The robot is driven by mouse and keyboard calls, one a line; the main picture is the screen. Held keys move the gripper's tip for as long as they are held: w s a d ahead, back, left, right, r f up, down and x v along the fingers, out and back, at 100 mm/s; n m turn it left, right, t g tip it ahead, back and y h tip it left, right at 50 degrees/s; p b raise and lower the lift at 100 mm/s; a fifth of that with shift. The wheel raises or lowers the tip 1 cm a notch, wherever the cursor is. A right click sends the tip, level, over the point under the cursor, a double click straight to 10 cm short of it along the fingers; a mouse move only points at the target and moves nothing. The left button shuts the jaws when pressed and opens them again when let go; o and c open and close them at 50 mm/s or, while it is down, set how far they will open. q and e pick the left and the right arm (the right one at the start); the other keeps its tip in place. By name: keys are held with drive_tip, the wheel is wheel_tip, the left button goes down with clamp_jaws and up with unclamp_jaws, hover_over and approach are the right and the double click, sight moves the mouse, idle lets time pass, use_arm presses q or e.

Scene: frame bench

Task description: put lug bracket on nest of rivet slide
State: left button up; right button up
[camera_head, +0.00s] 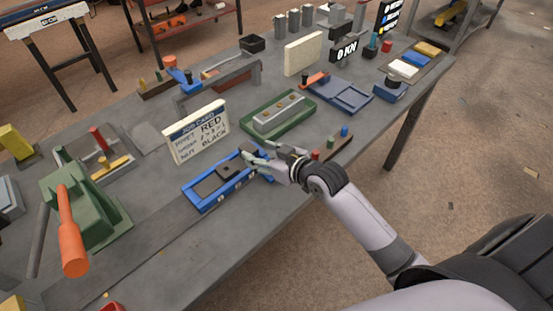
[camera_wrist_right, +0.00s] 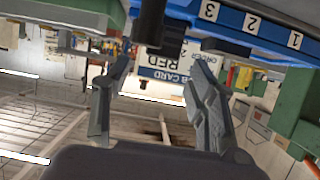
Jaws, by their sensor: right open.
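A blue slide (camera_head: 213,196) with number marks lies on the bench, and I take it for the rivet slide. A dark plate and a small dark block (camera_head: 226,170) are on it; I cannot tell which is the nest or the lug bracket. My right gripper (camera_head: 255,160) is at the right end of the slide, partly covering it. In the right wrist view, its two fingers (camera_wrist_right: 158,85) are apart with nothing clearly held, and the numbered blue edge (camera_wrist_right: 250,22) is close above them. A dark post (camera_wrist_right: 149,28) shows near the fingertips. My left gripper is out of view.
A job card (camera_head: 197,135) stands behind the slide. A green press (camera_head: 85,205) with an orange handle stands at left. A small board with coloured pegs (camera_head: 333,150) is right of my gripper.

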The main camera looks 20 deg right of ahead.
drive_tip(key=v, duration=0.7)
drive_tip(key=shift+s+b, duration=0.2)
drive_tip(key=shift+b, duration=0.2)
drive_tip(key=shift+r, duration=0.1)
drive_tip(key=s+f+g, duration=0.1)
drive_tip(key=s+f, duration=0.1)
drive_tip(key=s, duration=0.1)
drive_tip(key=s+a+f+g+h, duration=0.1)
drive_tip(key=s+f+g, duration=0.1)
drive_tip(key=s+f, duration=0.1)
drive_tip(key=s+f+g+h, duration=0.1)
drive_tip(key=s+f, duration=0.2)
drive_tip(key=shift+s+a+m+g, duration=0.15)
drive_tip(key=shift+s+m+g, duration=0.15)
drive_tip(key=shift+s+m, duration=0.1)
drive_tip(key=s+f+m+g+h, duration=0.15)
drive_tip(key=s+f+g, duration=0.3)
drive_tip(key=s, duration=0.85)
wheel_tip(320, 180, down, 27)
drive_tip(key=s+d+g, duration=0.1)
drive_tip(key=g, duration=0.1)
drive_tip(key=s+d+f+h, duration=0.1)
drive_tip(key=s+d+f, duration=0.2)
drive_tip(key=s+f, duration=1.2)
drive_tip(key=shift+s+n+g, duration=0.35)
drive_tip(key=shift+s, duration=0.4)
drive_tip(key=shift+f, duration=0.1)
